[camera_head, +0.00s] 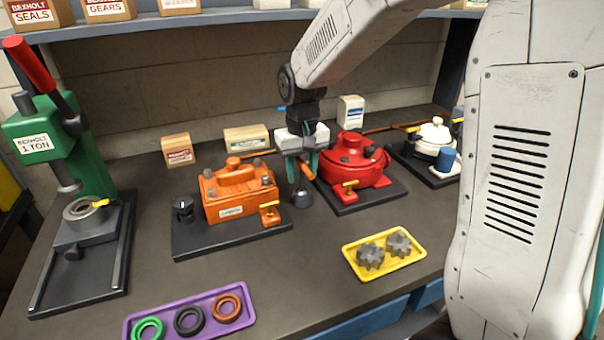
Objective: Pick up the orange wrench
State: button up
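An orange handle (307,170), which appears to be the orange wrench, stands tilted between the orange motor (228,196) and the red motor (353,163). Its lower end is near a small dark grey stand (302,197); I cannot tell whether it rests in it. My gripper (303,167) points down over this spot, its teal fingers on either side of the orange handle. I cannot tell whether the fingers touch it. The gripper body hides the handle's upper end.
Both motors sit on dark plates close beside my gripper. A yellow tray (349,247) with two grey gears and a purple tray (207,299) with three rings lie in front. A green press (75,150) stands left. A white pot-like unit (434,139) stands right. A shelf hangs above.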

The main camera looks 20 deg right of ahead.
aim_at(302, 161)
grip_shut()
dwell(0.3)
jog(key=shift+r, duration=0.55)
notch_tip(302, 161, up, 2)
jog(key=shift+r, duration=0.25)
jog(key=s+r, duration=0.1)
jog(key=s, duration=1.5)
jog(key=shift+r, duration=0.15)
